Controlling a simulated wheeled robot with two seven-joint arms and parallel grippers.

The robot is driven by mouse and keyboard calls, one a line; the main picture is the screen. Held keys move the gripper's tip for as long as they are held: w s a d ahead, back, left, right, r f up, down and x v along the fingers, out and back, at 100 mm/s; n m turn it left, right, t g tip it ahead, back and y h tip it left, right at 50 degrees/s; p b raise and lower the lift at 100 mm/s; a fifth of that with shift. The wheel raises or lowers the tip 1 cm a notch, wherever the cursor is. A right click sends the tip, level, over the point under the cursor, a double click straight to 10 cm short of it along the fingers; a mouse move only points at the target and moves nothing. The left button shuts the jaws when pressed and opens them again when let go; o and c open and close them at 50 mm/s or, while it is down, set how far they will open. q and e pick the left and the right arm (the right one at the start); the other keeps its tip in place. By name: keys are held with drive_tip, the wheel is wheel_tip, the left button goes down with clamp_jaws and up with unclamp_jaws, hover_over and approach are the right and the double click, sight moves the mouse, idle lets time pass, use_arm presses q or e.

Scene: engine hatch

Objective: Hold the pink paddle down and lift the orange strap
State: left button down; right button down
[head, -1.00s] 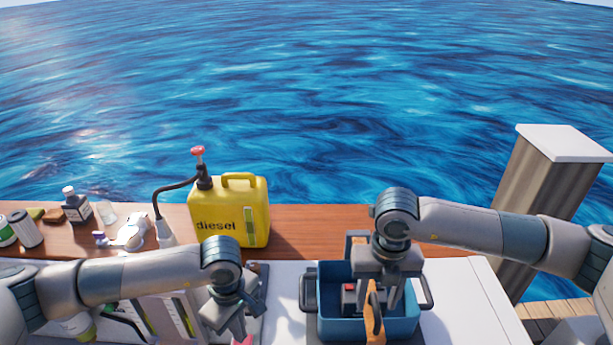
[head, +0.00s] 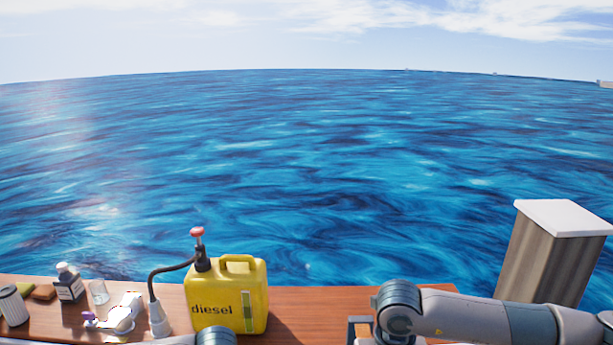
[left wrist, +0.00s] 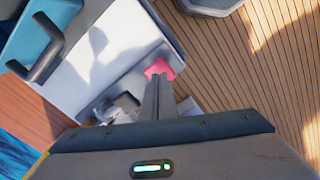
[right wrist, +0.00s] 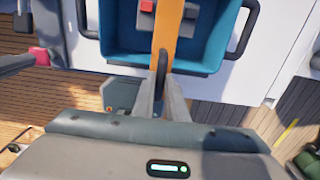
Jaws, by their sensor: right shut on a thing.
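The pink paddle (left wrist: 160,68) sticks out at the edge of the white hatch top in the left wrist view. My left gripper (left wrist: 157,84) is shut, with its fingertips at the paddle; they seem to touch it, but I cannot tell how hard they press. The paddle also shows in the right wrist view (right wrist: 39,56). The orange strap (right wrist: 168,28) runs over the blue bin (right wrist: 120,44) toward my right gripper (right wrist: 162,82), which is shut on its near end. Both grippers are below the head view.
A yellow diesel can (head: 228,300) stands on the wooden ledge (head: 310,310), with a dark bottle (head: 68,283) and other small items to its left. A wooden post (head: 550,255) rises at the right. A red block (right wrist: 147,5) shows in the bin.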

use_arm(q)
drive_tip(key=shift+f, duration=1.35)
use_arm(e)
drive_tip(key=shift+w+r, duration=0.25)
drive_tip(key=shift+r, duration=0.8)
drive_tip(key=shift+w+r, duration=0.25)
drive_tip(key=shift+r, duration=0.75)
idle(1.1)
drive_tip(key=c, duration=1.4)
unclamp_jaws()
drive_tip(key=shift+s, duration=0.1)
drive_tip(key=shift+o, duration=0.2)
use_arm(q)
drive_tip(key=shift+r+p, duration=1.05)
use_arm(e)
wheel_tip(320, 180, up, 7)
use_arm(q)
drive_tip(key=shift+r, duration=0.1)
wheel_tip(320, 180, up, 7)
drive_tip(key=p, duration=0.2)
use_arm(e)
drive_tip(key=shift+r, duration=0.9)
